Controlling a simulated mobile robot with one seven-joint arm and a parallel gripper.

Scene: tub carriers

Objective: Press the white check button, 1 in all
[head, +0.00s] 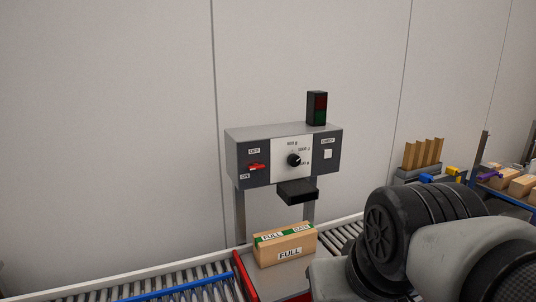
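The white check button (327,154) is a small pale square on the right part of the grey control box (283,133), below a label that reads CHECK. It is in plain view and nothing touches it. My arm fills the lower right of the head view, in front of and to the right of the box. My gripper is not in view.
The box also has a red lever (257,166) between OFF and ON labels, a black knob (294,160) and a dark red-green lamp (317,108) on top. A black block (297,192) juts below. A carton marked FULL (285,246) stands underneath, by the roller conveyor (180,281).

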